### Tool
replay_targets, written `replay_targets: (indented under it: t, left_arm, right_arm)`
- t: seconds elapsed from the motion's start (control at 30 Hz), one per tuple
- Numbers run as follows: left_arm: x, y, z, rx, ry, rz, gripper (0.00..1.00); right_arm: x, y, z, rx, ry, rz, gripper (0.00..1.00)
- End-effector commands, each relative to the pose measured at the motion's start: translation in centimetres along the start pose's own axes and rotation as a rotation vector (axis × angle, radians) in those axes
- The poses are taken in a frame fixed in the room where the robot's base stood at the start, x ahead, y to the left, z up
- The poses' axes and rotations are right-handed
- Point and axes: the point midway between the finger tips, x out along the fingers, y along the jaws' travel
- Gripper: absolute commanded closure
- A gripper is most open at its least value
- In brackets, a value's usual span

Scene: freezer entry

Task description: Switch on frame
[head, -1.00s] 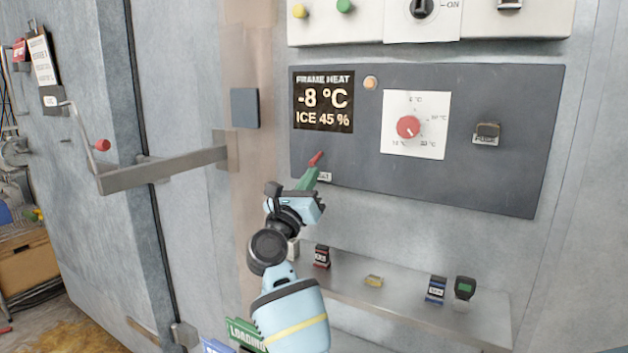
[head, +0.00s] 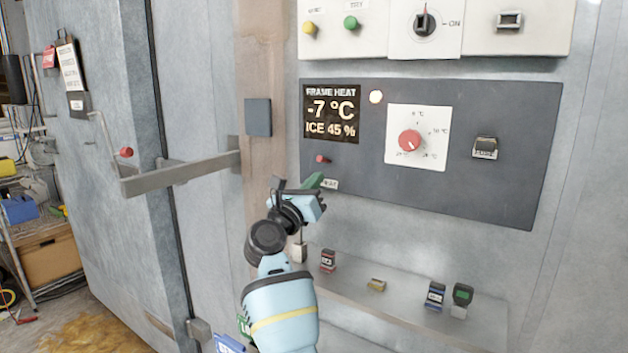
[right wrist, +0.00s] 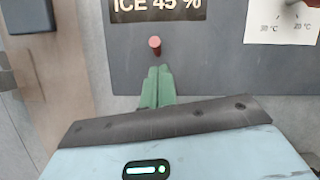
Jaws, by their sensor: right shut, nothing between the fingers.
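The dark frame heat panel (head: 470,185) is on the wall, with a display (head: 331,114) reading "FRAME HEAT -7 °C ICE 45 %". A small red toggle (head: 322,159) sits below the display. It also shows in the right wrist view (right wrist: 154,45), just beyond the fingertips. A round lamp (head: 376,97) beside the display is lit pale. A red dial (head: 410,141) on a white plate is to the right. My right gripper (head: 314,181) has green fingers, shut and empty, just below the toggle and apart from it. My left gripper is not in view.
A black rocker-like switch (head: 485,148) is at the panel's right. Above is a white panel (head: 473,40) with buttons and a knob. A shelf (head: 400,311) below holds several small items. A door handle bar (head: 180,177) juts out at left.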

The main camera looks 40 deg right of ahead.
Motion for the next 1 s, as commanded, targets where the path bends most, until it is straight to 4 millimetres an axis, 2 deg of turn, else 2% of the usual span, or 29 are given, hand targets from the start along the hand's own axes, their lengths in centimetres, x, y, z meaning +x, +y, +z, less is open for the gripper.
replay_targets:
  t: [0.03, 0.13, 0.3, 0.6, 0.8, 1.0]
  left_arm:
    - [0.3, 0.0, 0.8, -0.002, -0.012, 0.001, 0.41]
    - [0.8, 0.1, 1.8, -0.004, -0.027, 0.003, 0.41]
    - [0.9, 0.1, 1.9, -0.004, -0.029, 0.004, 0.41]
    - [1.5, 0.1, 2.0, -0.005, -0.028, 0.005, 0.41]
    - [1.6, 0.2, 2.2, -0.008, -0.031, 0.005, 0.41]
    - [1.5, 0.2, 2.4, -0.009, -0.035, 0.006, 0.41]
  right_arm:
    - [-0.7, 0.5, -1.4, -0.008, 0.004, 0.005, 1.0]
    - [-1.8, 1.0, -3.2, -0.01, 0.005, 0.005, 1.0]
    - [-5.0, 0.5, -0.9, 0.001, 0.003, 0.004, 1.0]
    - [-9.3, 0.0, 1.3, -0.002, 0.003, 0.003, 1.0]
    - [-10.4, -0.2, 1.9, -0.003, 0.002, 0.0, 1.0]
    - [-10.4, -0.2, 2.0, -0.003, 0.002, 0.0, 1.0]
